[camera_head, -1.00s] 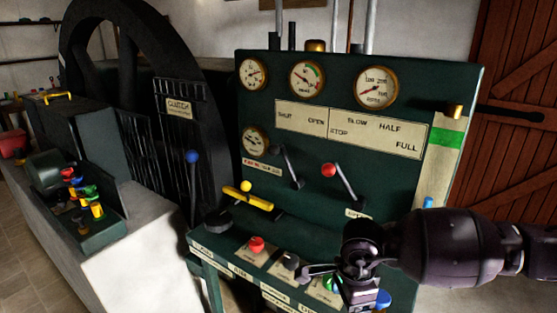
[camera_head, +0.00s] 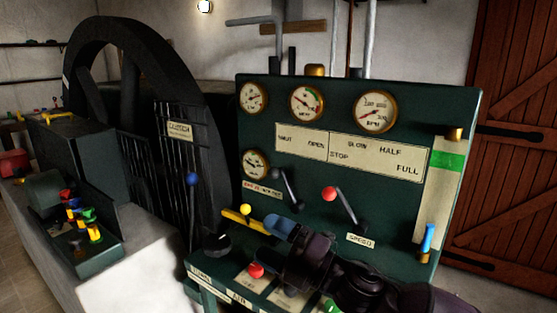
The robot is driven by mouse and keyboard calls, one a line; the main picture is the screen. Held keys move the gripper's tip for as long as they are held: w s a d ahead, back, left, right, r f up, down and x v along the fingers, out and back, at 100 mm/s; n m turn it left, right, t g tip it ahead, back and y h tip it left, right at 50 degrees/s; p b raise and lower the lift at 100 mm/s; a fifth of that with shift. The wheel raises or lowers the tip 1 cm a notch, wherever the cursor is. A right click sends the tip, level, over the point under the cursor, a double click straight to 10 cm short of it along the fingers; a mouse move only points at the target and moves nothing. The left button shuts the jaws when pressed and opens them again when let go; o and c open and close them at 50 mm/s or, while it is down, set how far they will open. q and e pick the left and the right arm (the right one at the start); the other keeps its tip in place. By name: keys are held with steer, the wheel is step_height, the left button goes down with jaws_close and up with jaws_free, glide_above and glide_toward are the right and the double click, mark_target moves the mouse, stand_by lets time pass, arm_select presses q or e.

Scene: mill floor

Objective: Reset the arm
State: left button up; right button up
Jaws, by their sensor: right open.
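My right arm comes in from the lower right, low in front of the green control panel (camera_head: 290,125). My right gripper (camera_head: 272,228) is open and tilted toward the upper left. The arm hides part of the lower desk of the panel. A red-knobbed lever (camera_head: 345,207) stands on the panel above the arm, and a black lever (camera_head: 288,185) is left of it. My left gripper is out of view.
A red button (camera_head: 256,269) sits on the desk close below the gripper. A blue-knobbed lever (camera_head: 192,207) stands at the left by the flywheel (camera_head: 150,55). A tray (camera_head: 105,257) with several coloured pieces lies on the pale plinth. A blue-topped handle (camera_head: 427,240) is at the right.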

steer(key=d+f+m+t+h, duration=0.8)
steer(key=d+f+m+h, duration=0.5)
steer(key=d+f+m, duration=0.75)
steer(key=s+d+f+m+g+h, duration=0.2)
steer(key=s+d+f+m+h, duration=0.1)
steer(key=s+f, duration=0.5)
steer(key=s+d+f+m+g+h, duration=0.3)
steer(key=s+d+f+m, duration=0.2)
steer(key=s, duration=0.9)
step_height(320, 180, down, 4)
steer(key=shift+s+d+m, duration=0.25)
steer(key=shift+m, duration=0.7)
